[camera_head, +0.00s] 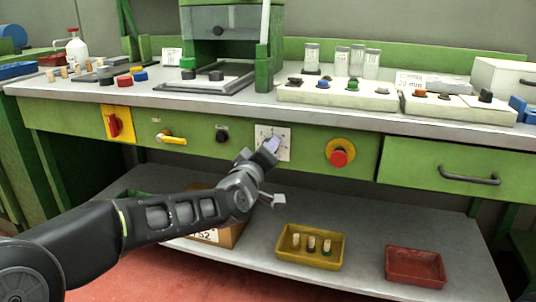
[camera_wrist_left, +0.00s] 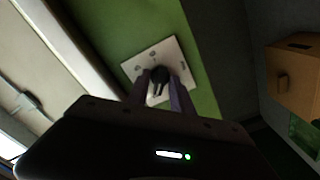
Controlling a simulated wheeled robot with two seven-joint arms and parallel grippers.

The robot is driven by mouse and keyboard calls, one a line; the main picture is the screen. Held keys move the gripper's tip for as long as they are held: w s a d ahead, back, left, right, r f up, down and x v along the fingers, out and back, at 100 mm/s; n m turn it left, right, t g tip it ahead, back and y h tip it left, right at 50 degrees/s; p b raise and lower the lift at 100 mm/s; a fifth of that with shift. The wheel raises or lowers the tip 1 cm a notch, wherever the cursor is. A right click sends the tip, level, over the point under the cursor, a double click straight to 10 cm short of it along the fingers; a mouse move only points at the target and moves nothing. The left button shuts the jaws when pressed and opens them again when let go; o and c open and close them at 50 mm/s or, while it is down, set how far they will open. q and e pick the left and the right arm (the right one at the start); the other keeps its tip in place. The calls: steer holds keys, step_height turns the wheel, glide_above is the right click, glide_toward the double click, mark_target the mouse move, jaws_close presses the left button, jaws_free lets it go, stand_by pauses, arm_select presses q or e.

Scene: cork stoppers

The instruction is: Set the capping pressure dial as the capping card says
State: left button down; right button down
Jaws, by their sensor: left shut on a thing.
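The capping pressure dial is a dark knob (camera_wrist_left: 159,76) on a white square plate (camera_head: 284,141) set in the green front panel of the bench. In the left wrist view the plate (camera_wrist_left: 140,66) carries small dark marks, too small to read. My left gripper (camera_head: 272,147) is at the plate, and its fingers (camera_wrist_left: 160,86) are shut on the knob. In the head view the gripper hides the knob. White cards (camera_head: 172,57) and (camera_head: 416,82) stand on the bench top; I cannot read them or tell which is the capping card. My right gripper is not in view.
Left of the plate are a black knob (camera_head: 222,134), a yellow lever (camera_head: 171,138) and a red switch (camera_head: 114,124). A red emergency button (camera_head: 339,157) is close on the right. Below, a yellow tray (camera_head: 310,263) with stoppers and a red tray (camera_head: 415,281) sit on the shelf.

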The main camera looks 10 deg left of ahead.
arm_select(q)
steer(key=shift+f, duration=0.15)
steer(key=c, duration=1.4)
jaws_free()
steer(key=shift+c, duration=0.2)
steer(key=s+p, duration=0.1)
steer(key=s, duration=0.6)
steer(key=shift+s+a+p, duration=0.2)
steer(key=shift+s+p, duration=0.1)
steer(key=shift+s, duration=0.1)
